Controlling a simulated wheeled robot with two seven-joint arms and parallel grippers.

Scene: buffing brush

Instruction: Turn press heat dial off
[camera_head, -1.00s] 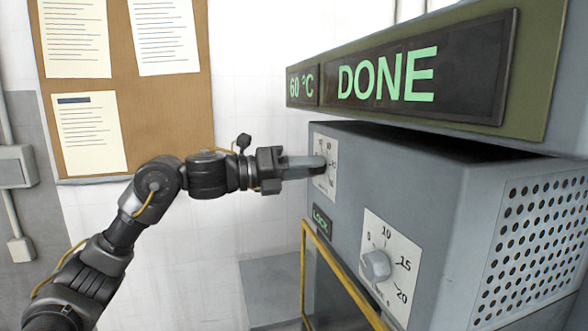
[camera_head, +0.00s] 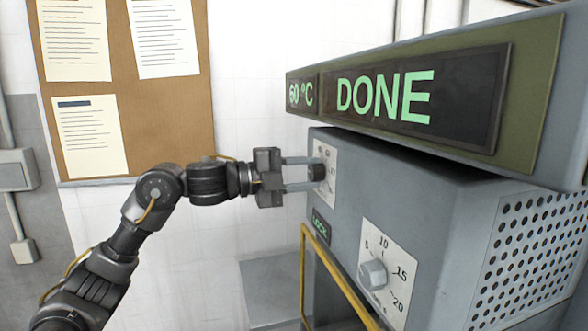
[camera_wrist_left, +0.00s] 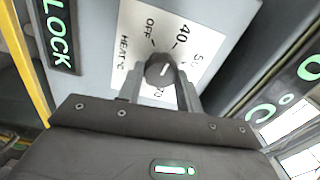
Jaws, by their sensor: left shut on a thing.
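The heat dial (camera_head: 318,172) is a dark round knob on a white scale plate at the upper left of the grey press (camera_head: 410,200). In the left wrist view the dial (camera_wrist_left: 160,67) sits beside the printed words OFF, HEAT °C and 40. My left gripper (camera_head: 313,174) is shut on the dial, with one finger on each side of it. The knob has a short white mark; which value it points to is hard to tell. My right gripper is out of view.
The display (camera_head: 400,97) above reads 60 °C and DONE. A second dial (camera_head: 373,273), marked 5 to 20, is lower on the front.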

